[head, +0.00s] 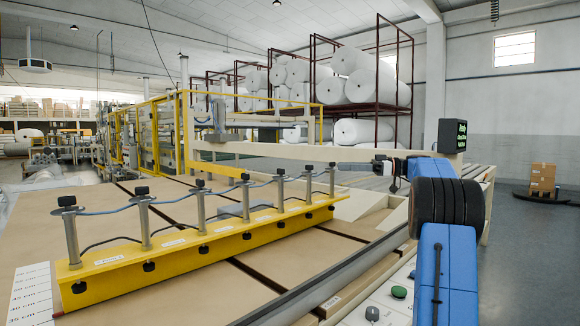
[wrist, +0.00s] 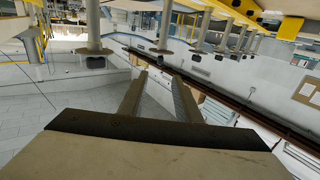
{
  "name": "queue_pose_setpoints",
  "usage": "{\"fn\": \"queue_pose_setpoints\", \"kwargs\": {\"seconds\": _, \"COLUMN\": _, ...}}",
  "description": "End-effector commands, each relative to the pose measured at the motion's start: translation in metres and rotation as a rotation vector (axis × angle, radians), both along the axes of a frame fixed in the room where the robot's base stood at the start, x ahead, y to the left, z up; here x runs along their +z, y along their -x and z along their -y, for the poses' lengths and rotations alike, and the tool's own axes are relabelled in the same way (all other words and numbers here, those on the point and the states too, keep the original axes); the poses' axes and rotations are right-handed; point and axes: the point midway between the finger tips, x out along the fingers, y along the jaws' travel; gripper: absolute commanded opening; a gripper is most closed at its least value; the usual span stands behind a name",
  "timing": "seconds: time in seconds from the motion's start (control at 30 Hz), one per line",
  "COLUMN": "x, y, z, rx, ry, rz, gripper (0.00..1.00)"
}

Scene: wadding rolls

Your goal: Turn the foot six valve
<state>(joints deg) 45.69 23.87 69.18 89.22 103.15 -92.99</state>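A long yellow bar (head: 190,252) lies across brown board in the head view. It carries several upright grey posts with black knobs on top, joined by blue hoses, and small white labels. Black knobs also show on its front face. The labels are too small to read surely, so I cannot tell which valve is foot six; a far-end post (head: 308,187) is one of the row. In the wrist view the posts (wrist: 165,25) appear to hang from the top. My gripper (wrist: 160,76) is open and empty, its two fingers apart, clear of the posts.
A grey metal rail (head: 320,285) runs along the board's front edge. A light panel with a green button (head: 399,292) lies to its right. A dark display (head: 452,136) stands behind my arm. Racks of white rolls (head: 362,85) fill the back. Open floor lies right.

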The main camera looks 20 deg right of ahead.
Motion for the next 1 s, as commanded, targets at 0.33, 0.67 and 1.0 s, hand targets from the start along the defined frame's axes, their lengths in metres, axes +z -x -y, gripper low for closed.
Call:
{"fn": "queue_pose_setpoints", "kwargs": {"seconds": 0.33, "x": 0.001, "y": -0.021, "z": -0.033, "rx": 0.002, "ry": 0.0, "rz": 0.004, "gripper": 0.3}}
{"fn": "queue_pose_setpoints", "kwargs": {"seconds": 0.67, "x": 0.0, "y": -0.052, "z": -0.082, "rx": 0.003, "ry": 0.001, "rz": 0.004, "gripper": 0.3}}
{"fn": "queue_pose_setpoints", "kwargs": {"seconds": 1.0, "x": 0.0, "y": -0.082, "z": -0.128, "rx": 0.001, "ry": 0.001, "rz": 0.003, "gripper": 0.3}}
